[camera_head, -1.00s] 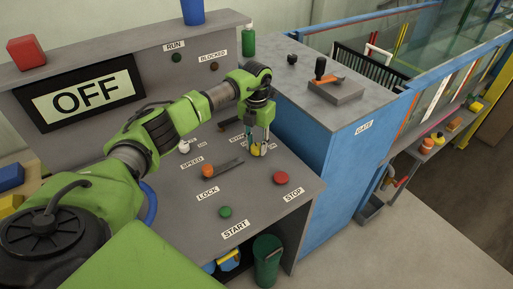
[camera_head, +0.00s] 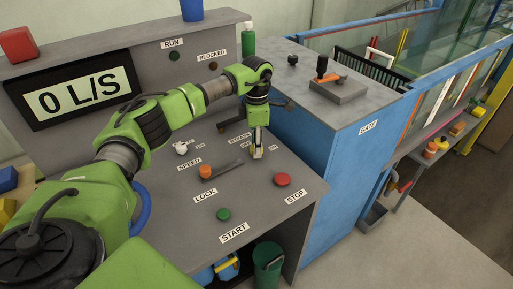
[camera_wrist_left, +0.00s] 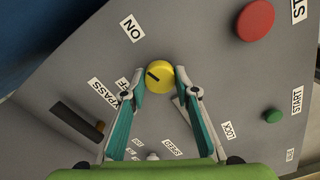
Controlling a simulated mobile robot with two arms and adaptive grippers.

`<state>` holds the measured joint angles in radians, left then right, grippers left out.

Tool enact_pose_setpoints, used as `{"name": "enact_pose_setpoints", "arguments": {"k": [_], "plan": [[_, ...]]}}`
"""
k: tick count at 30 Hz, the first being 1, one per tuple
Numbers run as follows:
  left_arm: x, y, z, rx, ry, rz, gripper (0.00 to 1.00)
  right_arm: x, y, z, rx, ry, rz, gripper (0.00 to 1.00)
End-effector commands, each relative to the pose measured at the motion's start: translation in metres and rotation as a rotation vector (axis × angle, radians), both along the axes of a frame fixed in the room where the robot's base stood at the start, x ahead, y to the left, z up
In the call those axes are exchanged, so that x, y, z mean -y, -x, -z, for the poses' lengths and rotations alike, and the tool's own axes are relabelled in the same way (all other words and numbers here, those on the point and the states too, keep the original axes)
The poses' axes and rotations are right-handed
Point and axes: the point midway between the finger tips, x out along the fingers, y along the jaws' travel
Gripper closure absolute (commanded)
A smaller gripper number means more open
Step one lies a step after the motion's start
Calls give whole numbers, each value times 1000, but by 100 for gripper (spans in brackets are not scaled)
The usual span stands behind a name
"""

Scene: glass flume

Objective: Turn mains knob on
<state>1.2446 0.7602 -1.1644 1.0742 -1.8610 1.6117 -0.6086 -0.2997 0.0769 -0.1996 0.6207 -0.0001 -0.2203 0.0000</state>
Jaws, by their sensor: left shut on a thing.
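The mains knob, a round yellow knob (camera_wrist_left: 160,76) with a dark pointer line, sits on the grey console between my left gripper's (camera_wrist_left: 160,80) two fingertips in the left wrist view. Its line points left and slightly up in that picture. An ON label (camera_wrist_left: 132,28) lies above left of it, and an OFF label (camera_wrist_left: 122,86) is partly behind a finger. In the head view my left gripper (camera_head: 257,152) points down onto the console and mostly hides the knob. The display (camera_head: 84,97) reads 0 L/S. My right gripper does not show.
An orange knob (camera_head: 205,171), a grey lever (camera_head: 228,165), a green START button (camera_head: 223,214) and a red STOP button (camera_head: 282,180) stand near the gripper. A white knob (camera_head: 180,148) is farther left. A blue cabinet (camera_head: 318,150) adjoins the console on the right.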

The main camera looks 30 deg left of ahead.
Motion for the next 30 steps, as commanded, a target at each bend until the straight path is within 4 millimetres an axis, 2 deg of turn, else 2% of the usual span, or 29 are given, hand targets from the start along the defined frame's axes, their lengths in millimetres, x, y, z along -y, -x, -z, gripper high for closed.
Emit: {"name": "enact_pose_setpoints", "arguments": {"k": [12,30], "plan": [[0,-1,-1,3,1,258,93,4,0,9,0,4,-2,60],[0,-1,-1,3,0,327,93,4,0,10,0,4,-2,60]]}}
